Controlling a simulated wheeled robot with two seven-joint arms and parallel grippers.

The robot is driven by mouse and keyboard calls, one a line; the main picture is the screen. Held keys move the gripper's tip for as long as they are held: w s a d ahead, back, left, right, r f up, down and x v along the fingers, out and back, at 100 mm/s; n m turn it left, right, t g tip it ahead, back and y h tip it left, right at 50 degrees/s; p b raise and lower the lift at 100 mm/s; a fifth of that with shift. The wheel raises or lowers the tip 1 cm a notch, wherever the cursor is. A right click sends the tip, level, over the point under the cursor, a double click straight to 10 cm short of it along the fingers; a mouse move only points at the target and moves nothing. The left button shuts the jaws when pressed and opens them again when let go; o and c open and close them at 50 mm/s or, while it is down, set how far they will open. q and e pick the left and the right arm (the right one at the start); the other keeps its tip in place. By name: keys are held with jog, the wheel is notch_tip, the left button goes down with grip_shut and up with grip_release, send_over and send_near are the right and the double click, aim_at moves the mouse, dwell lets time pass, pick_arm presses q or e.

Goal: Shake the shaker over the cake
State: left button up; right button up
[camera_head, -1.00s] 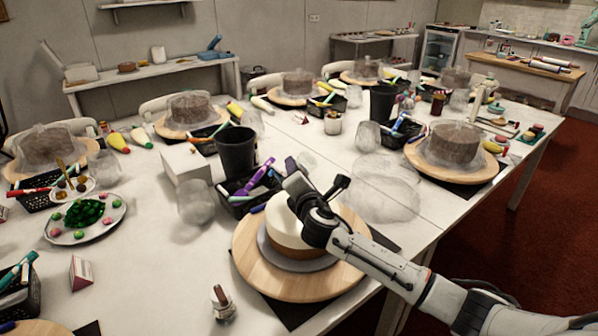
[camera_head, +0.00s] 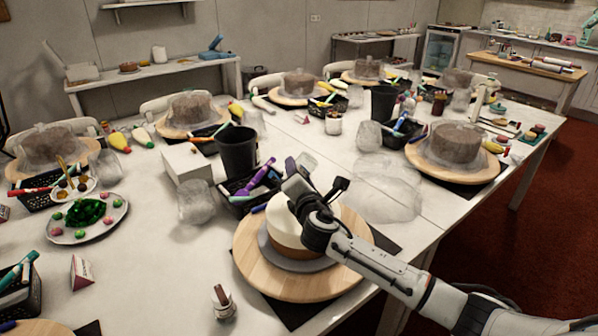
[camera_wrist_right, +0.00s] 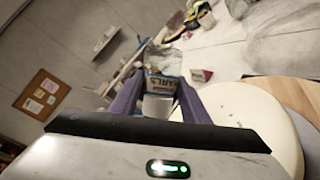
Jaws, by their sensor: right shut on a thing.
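The cake (camera_head: 285,228), with a smooth white top and brown lower side, sits on a round wooden turntable (camera_head: 253,268) at the front middle of the table. My right gripper (camera_head: 293,177) is above the far part of the cake. The shaker is tilted. Its hold is mostly hidden by my gripper in the head view. The cake's white top also shows in the wrist view (camera_wrist_right: 245,112). My left gripper is not in view.
A black basket of tools (camera_head: 238,204) and a black cup (camera_head: 237,152) stand behind the turntable. A small jar (camera_head: 222,302) stands at its front left. A clear crumpled cover (camera_head: 385,190) lies to the right. Other covered cakes stand farther off.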

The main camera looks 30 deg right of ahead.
jog(key=shift+s+a+f+m+g+y, duration=0.2)
jog(key=shift+s+a+m+g+y, duration=0.15)
jog(key=shift+s+a+m, duration=0.3)
jog(key=shift+s, duration=0.7)
jog(key=shift+a+r+n, duration=0.1)
jog(key=shift+r+n, duration=0.05)
jog(key=shift+n, duration=0.2)
